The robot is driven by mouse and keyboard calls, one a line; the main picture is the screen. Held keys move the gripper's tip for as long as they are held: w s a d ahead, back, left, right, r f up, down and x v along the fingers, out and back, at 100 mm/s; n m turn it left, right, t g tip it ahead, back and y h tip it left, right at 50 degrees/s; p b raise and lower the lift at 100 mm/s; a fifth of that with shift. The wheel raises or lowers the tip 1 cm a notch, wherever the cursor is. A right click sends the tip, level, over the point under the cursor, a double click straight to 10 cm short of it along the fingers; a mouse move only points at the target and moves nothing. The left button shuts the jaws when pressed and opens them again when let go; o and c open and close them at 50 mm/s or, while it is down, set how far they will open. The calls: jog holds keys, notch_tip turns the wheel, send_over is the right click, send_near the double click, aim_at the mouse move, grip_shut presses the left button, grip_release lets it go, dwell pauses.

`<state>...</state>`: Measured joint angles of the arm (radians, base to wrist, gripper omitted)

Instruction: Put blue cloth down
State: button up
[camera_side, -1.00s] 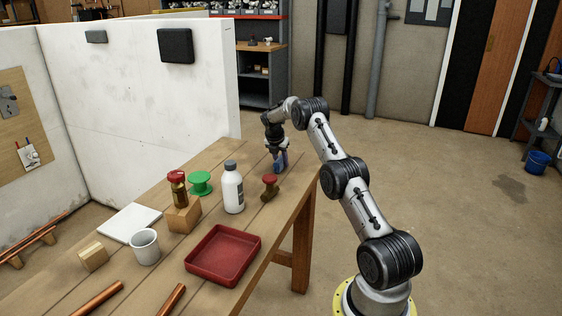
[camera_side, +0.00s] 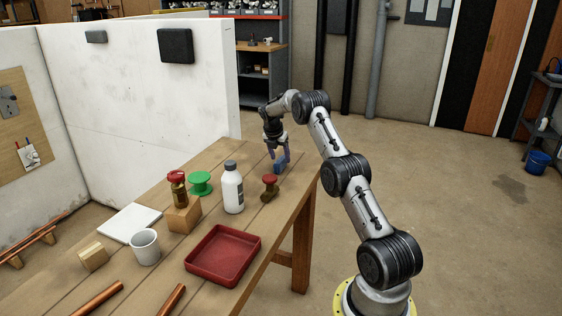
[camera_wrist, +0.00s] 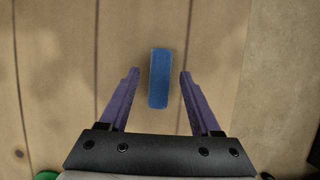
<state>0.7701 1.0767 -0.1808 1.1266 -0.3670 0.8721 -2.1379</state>
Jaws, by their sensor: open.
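The blue cloth (camera_wrist: 159,78) shows in the wrist view as a narrow blue block lying on the wooden table. It lies between the two purple fingers of my gripper (camera_wrist: 158,76), with a clear gap on each side. In the side view my gripper (camera_side: 280,160) points down over the far right end of the table. The blue cloth (camera_side: 281,164) shows there at the fingertips, partly hidden by the fingers. My gripper is open and holds nothing.
On the wooden table (camera_side: 222,158) nearby stand a red-topped piece (camera_side: 269,187), a white bottle (camera_side: 233,190) and a green spool (camera_side: 200,183). A red tray (camera_side: 223,255) lies nearer. The table's right edge is close to my gripper.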

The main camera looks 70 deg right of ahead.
jog(key=v, duration=0.8)
jog(key=shift+a+r, duration=0.1)
jog(key=shift+r, duration=0.15)
jog(key=s+a+r+m+t, duration=0.1)
jog(key=s+a+r+m, duration=0.15)
jog(key=a+r, duration=0.55)
jog(key=s+a+r+m+t+y, duration=0.1)
jog(key=a+r+m, duration=0.2)
jog(key=a, duration=0.9)
jog(key=s+a+r+m+t, duration=0.1)
jog(key=s+a+r+m, duration=0.15)
jog(key=a+r, duration=0.5)
jog(key=s+a+f+m+t+y, duration=0.1)
jog(key=s+a+f+m, duration=0.2)
jog(key=s+a, duration=0.6)
jog(key=s+a+f+m+t+y, duration=0.1)
jog(key=s+a+f+m+y, duration=0.1)
jog(key=s+a+f+m, duration=0.2)
jog(key=s+a+m, duration=0.3)
jog(key=s+a, duration=0.3)
jog(key=s, duration=0.1)
jog(key=shift+s+a+t, duration=0.2)
jog(key=shift+s+t, duration=0.1)
